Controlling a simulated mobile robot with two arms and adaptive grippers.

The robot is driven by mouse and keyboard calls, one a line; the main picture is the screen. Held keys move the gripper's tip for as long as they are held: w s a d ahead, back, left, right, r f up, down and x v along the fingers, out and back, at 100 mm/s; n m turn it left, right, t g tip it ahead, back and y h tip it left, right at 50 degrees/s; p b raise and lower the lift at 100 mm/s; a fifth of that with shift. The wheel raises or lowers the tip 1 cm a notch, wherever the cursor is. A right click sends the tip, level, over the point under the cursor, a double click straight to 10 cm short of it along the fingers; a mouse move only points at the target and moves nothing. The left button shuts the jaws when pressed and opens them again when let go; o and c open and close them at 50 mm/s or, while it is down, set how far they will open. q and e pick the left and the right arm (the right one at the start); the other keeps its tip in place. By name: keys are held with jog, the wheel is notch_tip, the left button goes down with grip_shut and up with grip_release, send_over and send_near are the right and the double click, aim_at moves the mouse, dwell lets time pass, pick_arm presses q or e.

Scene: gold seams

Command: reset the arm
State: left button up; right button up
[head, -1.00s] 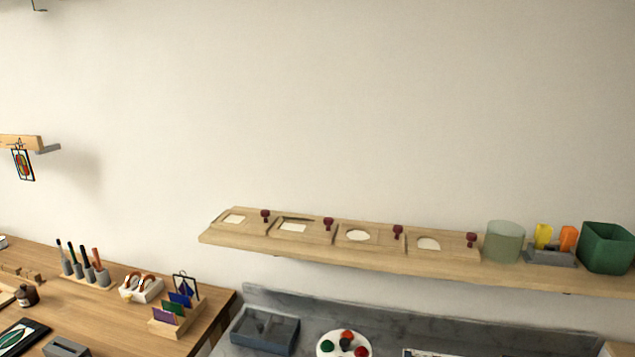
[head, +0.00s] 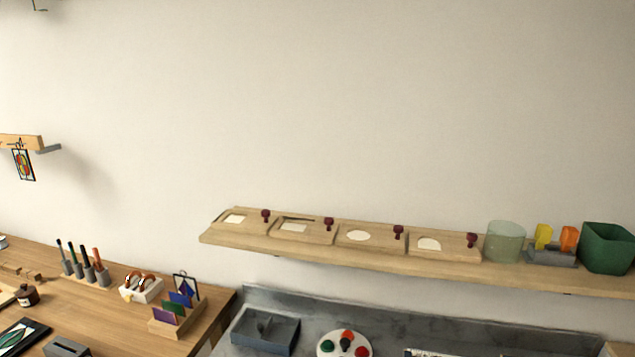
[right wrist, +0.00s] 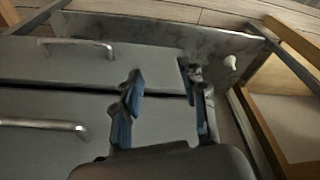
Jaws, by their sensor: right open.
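My right gripper (right wrist: 165,105) shows in the right wrist view with its two blue-padded fingers apart and nothing between them. Behind it is the grey front of a drawer unit (right wrist: 110,62) with a metal bar handle (right wrist: 75,45) and a second handle (right wrist: 45,124) on the drawer front beside it. I cannot tell how far the fingers are from the fronts. Neither gripper shows in the head view, and my left gripper is in no view.
In the head view, a wooden wall shelf (head: 380,262) bears several wooden boards, a greenish glass cup (head: 505,242) and a green bin (head: 606,249). A wooden table (head: 110,310) at the left holds tools. A grey blue box (head: 265,332) stands on the grey worktop (head: 300,302).

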jog(key=s+d+f+g, duration=0.1)
jog(key=s+d+f, duration=0.2)
jog(key=s+f, duration=1.5)
notch_tip(320, 180, down, 3)
jog(key=shift+s+d+r+g, duration=0.15)
jog(key=shift+s+g, duration=0.1)
jog(key=shift+g, duration=0.05)
